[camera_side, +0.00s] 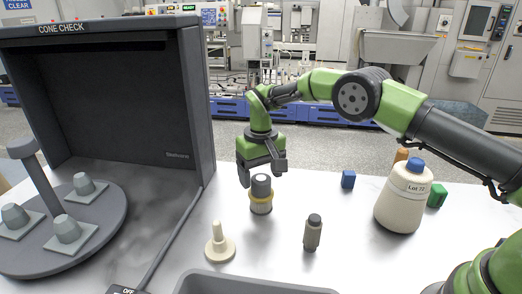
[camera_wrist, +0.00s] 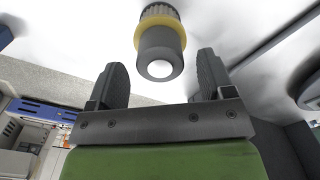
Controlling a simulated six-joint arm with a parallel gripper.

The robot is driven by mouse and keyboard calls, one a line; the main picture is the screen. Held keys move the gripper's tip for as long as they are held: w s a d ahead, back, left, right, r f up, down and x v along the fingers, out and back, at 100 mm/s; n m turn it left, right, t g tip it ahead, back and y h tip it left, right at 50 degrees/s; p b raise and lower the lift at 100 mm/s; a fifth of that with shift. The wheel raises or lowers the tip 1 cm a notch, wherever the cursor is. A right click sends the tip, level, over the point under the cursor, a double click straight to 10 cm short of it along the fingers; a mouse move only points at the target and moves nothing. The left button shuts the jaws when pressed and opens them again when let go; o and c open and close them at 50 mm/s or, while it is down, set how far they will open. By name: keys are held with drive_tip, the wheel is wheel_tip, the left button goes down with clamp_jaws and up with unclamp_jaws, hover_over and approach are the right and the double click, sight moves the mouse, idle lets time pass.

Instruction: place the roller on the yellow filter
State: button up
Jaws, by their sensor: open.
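The yellow filter (camera_side: 261,207) stands upright on the white table, with a yellow rim and a ribbed body. The roller (camera_side: 261,186), a dark grey cylinder with a paler top, stands upright on the filter. In the wrist view the roller (camera_wrist: 161,46) shows end-on with a white end face, against the yellow rim of the filter (camera_wrist: 144,25). My gripper (camera_side: 262,172) is open just above the roller.
A cream peg on a round base (camera_side: 219,245) and a small grey bottle (camera_side: 312,233) stand in front. The dark booth (camera_side: 198,110) is left. A grey bin (camera_side: 250,281) is at the front edge.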

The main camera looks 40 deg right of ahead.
wheel_tip(320, 180, up, 11)
wheel_tip(320, 180, up, 7)
drive_tip(key=t, duration=0.1)
hover_over(261, 178)
drive_tip(key=s+d, duration=0.1)
drive_tip(key=s, duration=0.2)
drive_tip(key=s+d+r+t+y, duration=0.1)
drive_tip(key=s+d+r+t, duration=0.1)
drive_tip(key=s+r, duration=0.55)
drive_tip(key=s+d+f+m+t+y, duration=0.1)
drive_tip(key=s+t, duration=0.3)
drive_tip(key=s, duration=1.5)
drive_tip(key=shift+s+f+m, duration=0.15)
drive_tip(key=shift+f+m, duration=0.5)
drive_tip(key=shift+m, duration=0.25)
